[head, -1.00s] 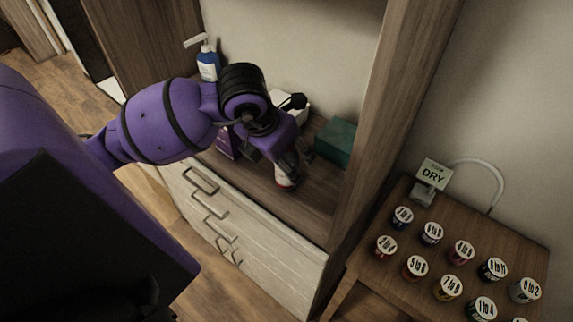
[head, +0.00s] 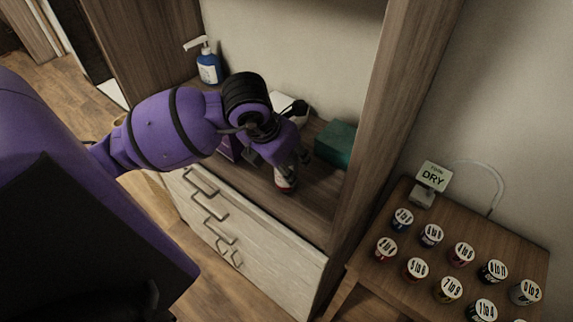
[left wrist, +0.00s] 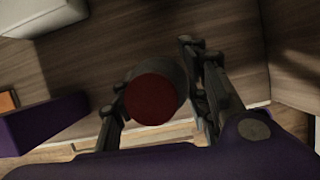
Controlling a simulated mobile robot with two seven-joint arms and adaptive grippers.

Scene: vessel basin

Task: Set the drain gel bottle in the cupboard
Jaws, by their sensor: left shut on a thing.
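My left gripper (head: 293,168) reaches into the open wooden cupboard (head: 312,205), over its shelf board above the drawers. It is shut on the drain gel bottle (head: 285,183), whose white and red lower part shows below the fingers near the shelf's front. In the left wrist view the bottle's round dark red cap (left wrist: 153,98) faces the camera, between the two fingers of the gripper (left wrist: 160,95). The bottle looks roughly upright. I cannot tell whether its base touches the shelf. My right gripper is not in view.
On the shelf stand a blue pump bottle (head: 208,66), a purple box (head: 228,149), a white item (head: 285,101) partly behind my arm, and a green box (head: 336,143) to the right. The cupboard's right side panel (head: 372,130) is close. A side table (head: 355,262) holds several labelled jars.

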